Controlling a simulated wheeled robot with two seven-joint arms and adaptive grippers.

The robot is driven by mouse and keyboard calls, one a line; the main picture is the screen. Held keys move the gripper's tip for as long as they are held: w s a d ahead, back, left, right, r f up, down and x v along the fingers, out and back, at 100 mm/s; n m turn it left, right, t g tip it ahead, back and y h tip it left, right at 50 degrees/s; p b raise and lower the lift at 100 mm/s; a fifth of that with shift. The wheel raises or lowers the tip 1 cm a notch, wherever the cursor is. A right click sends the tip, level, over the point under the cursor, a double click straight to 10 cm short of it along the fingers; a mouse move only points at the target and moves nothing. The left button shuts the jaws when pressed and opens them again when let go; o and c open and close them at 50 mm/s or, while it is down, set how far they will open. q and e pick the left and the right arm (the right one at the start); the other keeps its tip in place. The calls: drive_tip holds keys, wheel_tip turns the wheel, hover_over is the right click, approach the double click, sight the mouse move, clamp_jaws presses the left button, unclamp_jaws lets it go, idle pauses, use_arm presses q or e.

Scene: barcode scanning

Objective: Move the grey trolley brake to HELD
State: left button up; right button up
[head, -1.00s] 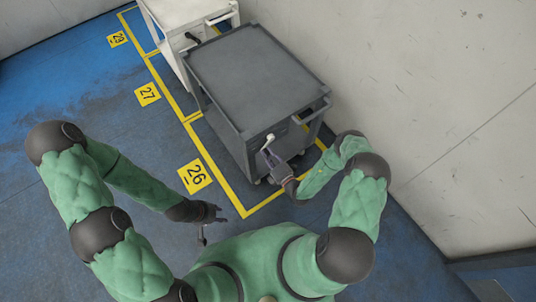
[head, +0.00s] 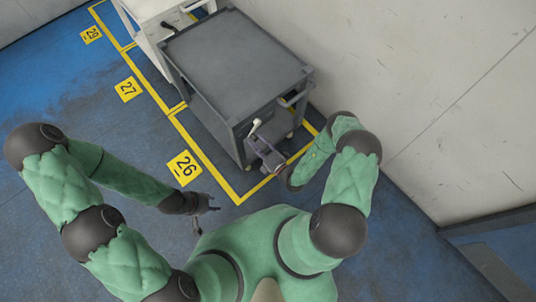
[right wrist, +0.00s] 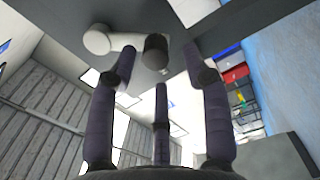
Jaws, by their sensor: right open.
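The grey trolley (head: 235,65) stands in the marked bay with number 26 beside it, against the wall side. A pale brake lever (head: 255,127) sticks out from its near end face. In the right wrist view the lever (right wrist: 123,41) is a white arm with a round white end at left and a dark round end at right. My right gripper (head: 257,144) is open just below the lever. In the wrist view its spread fingers (right wrist: 162,64) are close to the dark end; contact cannot be told. My left gripper (head: 210,214) is empty, fingers apart, over the floor.
A white trolley (head: 150,12) stands behind the grey one. A grey push handle (head: 297,97) is on the grey trolley's near right side. The pale wall (head: 420,90) is close on the right. Blue floor (head: 60,105) is clear at left.

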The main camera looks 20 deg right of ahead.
drive_tip(key=v, duration=1)
idle(0.3)
drive_tip(key=s+a+r+n+g+y, duration=0.2)
drive_tip(key=s+a+n+g+y, duration=0.1)
drive_tip(key=a+n+g+y, duration=0.3)
drive_tip(key=s+a+r+n+g+y, duration=0.2)
drive_tip(key=s+a+n+g+y, duration=0.15)
drive_tip(key=a+n, duration=0.35)
drive_tip(key=s+n+g+h+p, duration=0.1)
drive_tip(key=s+n+g+h, duration=0.5)
drive_tip(key=s+n+g, duration=1.15)
drive_tip(key=w+d+r+n+t+h, duration=0.1)
drive_tip(key=w+r+n+t+h, duration=0.1)
drive_tip(key=w+n+t, duration=0.3)
drive_tip(key=w+d+r+n+t+h, duration=0.2)
drive_tip(key=w+n+t, duration=0.3)
drive_tip(key=w+n, duration=0.4)
drive_tip(key=n+h, duration=0.1)
drive_tip(key=n, duration=0.3)
drive_tip(key=shift+w+d+n+p, duration=0.25)
drive_tip(key=shift+d+n+p, duration=0.05)
drive_tip(key=shift+n, duration=0.05)
